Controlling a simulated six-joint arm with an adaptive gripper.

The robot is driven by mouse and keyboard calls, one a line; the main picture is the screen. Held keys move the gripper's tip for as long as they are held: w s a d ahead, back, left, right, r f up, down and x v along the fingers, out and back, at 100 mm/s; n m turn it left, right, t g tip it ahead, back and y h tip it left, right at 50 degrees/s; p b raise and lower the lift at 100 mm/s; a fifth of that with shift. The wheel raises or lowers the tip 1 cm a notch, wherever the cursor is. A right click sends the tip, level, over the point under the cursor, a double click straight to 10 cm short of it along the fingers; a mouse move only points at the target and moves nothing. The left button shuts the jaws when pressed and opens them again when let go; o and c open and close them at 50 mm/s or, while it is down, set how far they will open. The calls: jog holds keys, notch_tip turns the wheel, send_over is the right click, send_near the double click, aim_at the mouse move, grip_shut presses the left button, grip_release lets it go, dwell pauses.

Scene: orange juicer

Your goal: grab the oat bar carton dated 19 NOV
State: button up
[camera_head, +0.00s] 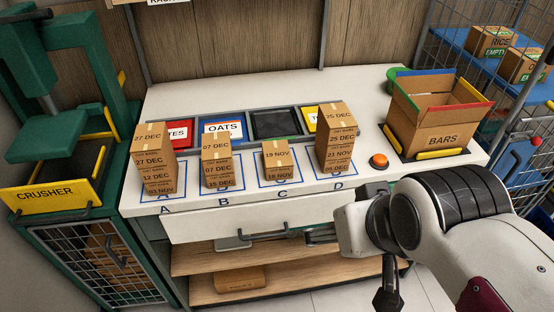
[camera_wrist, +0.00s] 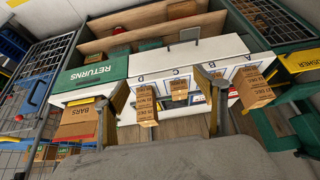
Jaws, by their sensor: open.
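The carton dated 19 NOV (camera_head: 277,152) is the top box of the short stack on square C, on the white counter. In the wrist view, stack C (camera_wrist: 179,90) appears upside down between my fingers. My gripper (camera_wrist: 160,92) is open and empty, well back from the stacks. In the head view my wrist is at the lower right, in front of the counter, with its fingers not clearly shown.
Taller stacks flank it: stack B (camera_head: 216,158) at left, stack D (camera_head: 336,138) at right, stack A (camera_head: 153,160) further left. Labelled bins stand behind, including OATS (camera_head: 222,129). The BARS box (camera_head: 437,130) and an orange button (camera_head: 379,161) are at right. The crusher (camera_head: 60,187) is at far left.

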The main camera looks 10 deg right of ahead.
jog(key=w+a+f+t, duration=0.1)
jog(key=w+f+t, duration=0.1)
jog(key=w, duration=0.7)
jog(key=w+a+f+t, duration=0.1)
jog(key=w+a+f, duration=0.1)
jog(key=w, duration=0.7)
jog(key=m+t, duration=0.1)
jog(key=t, duration=0.3)
send_over(280, 168)
jog(key=s, duration=0.3)
notch_tip(280, 168, down, 6)
jog(key=r, duration=0.1)
jog(key=shift+w+d+f+t, duration=0.2)
jog(key=shift+w+f+t, duration=0.1)
jog(key=shift+w+f, duration=0.3)
jog(key=shift+w+d+f+t, duration=0.15)
jog(key=shift+w+f+t, duration=0.2)
jog(key=shift+f, duration=0.45)
jog(key=shift+w+f+t+h, duration=0.25)
jog(key=shift+f+t+h, duration=0.2)
jog(key=shift+f, duration=0.3)
jog(key=shift+s+a+f+t, duration=0.1)
jog(key=shift+s+f+t, duration=0.05)
jog(key=shift+f+t, duration=0.3)
jog(key=shift+s+a+f+t, duration=0.1)
jog(key=shift+f+t, duration=0.15)
jog(key=shift+f, duration=0.3)
jog(key=shift+s+a+f+n+t, duration=0.2)
jog(key=shift+s+f+n+t, duration=0.1)
jog(key=shift+s+f+t, duration=0.35)
